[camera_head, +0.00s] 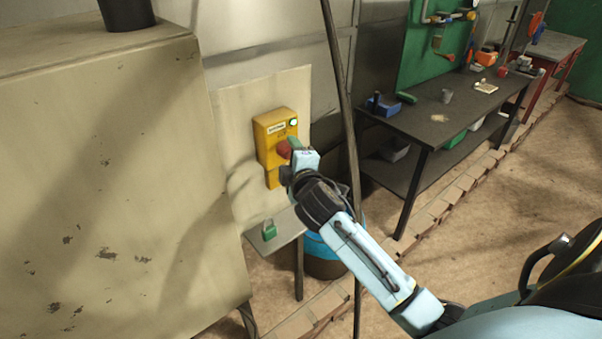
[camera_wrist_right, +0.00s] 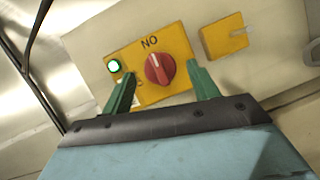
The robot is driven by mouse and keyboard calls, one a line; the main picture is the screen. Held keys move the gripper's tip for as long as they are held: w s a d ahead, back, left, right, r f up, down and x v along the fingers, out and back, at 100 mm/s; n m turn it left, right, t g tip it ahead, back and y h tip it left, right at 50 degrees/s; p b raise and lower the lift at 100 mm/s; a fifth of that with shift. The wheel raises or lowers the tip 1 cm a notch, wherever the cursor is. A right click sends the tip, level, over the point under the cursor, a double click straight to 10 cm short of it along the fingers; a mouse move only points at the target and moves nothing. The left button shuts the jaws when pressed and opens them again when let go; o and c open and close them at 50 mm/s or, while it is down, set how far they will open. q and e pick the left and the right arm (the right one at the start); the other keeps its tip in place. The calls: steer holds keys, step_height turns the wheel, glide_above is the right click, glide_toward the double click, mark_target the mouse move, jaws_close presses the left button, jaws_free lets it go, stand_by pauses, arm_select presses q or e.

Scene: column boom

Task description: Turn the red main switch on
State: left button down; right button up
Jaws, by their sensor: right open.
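The red main switch (camera_head: 283,149) is a round knob on a yellow box (camera_head: 268,125) fixed to a pale panel. In the right wrist view the red knob (camera_wrist_right: 159,69) shows from the front, and its white line points towards the lettering on the box. A green lamp (camera_wrist_right: 114,65) on the box is lit. My right gripper (camera_wrist_right: 161,88) is open, its green fingers spread to either side of the knob; I cannot tell whether they touch it. In the head view my right gripper (camera_head: 293,150) is at the knob and partly hides it. My left gripper is out of view.
A small yellow piece (camera_wrist_right: 225,38) sits beside the box. A small shelf (camera_head: 281,232) below carries a green block-like thing (camera_head: 268,230). A thin dark post (camera_head: 343,90) stands close to my right arm. A large beige cabinet (camera_head: 110,170) fills the left; a workbench (camera_head: 440,125) stands at the right.

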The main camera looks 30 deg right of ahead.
steer(key=b+v, duration=0.1)
steer(key=v, duration=1.1)
steer(key=shift+s+f, duration=0.1)
step_height(320, 180, down, 22)
steer(key=a+m+g+y+b, duration=0.1)
steer(key=a+g+y+b, duration=0.15)
steer(key=b, duration=0.25)
steer(key=s+f+m+g+y+b, duration=0.1)
steer(key=s+f+g+b, duration=0.2)
steer(key=f, duration=0.9)
steer(key=s+f+m+g, duration=0.15)
steer(key=s+f, duration=0.35)
steer(key=f, duration=0.7)
steer(key=s+a+f+m+g+b, duration=0.1)
steer(key=s+f+m+g+b, duration=0.2)
steer(key=s+f, duration=1)
steer(key=s+a+f+m+g+y+b, duration=0.1)
steer(key=s+f+m+g+b, duration=0.2)
steer(key=s+f, duration=1)
steer(key=s+g+b, duration=0.1)
steer(key=s, duration=0.4)
steer(key=shift+g, duration=0.3)
steer(key=shift+s+f+m+y, duration=0.1)
steer(key=shift+s+m+y, duration=0.05)
steer(key=shift+m+y, duration=0.1)
